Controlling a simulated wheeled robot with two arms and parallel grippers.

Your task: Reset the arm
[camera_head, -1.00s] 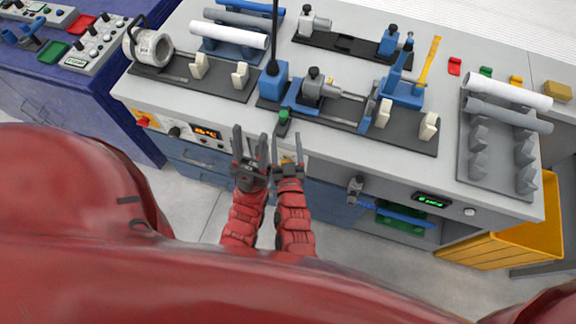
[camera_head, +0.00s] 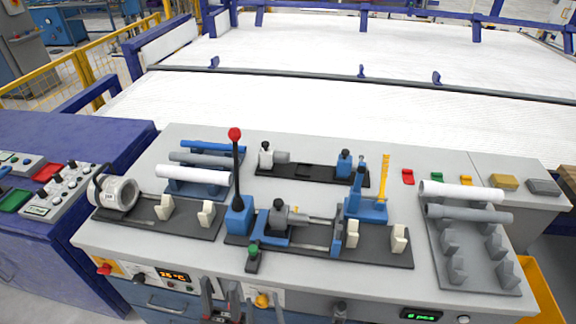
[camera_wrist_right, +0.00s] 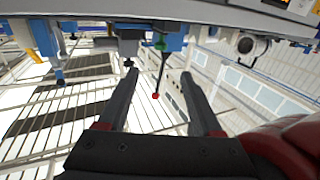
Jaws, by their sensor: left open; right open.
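On the bench stand a red-knobbed lever (camera_head: 235,160), a clamp fixture (camera_head: 290,215), a white pipe (camera_head: 195,175) on a left rack and another white pipe (camera_head: 460,191) on a right rack. A blue cabinet (camera_head: 60,220) stands left. A white conveyor surface lies behind.

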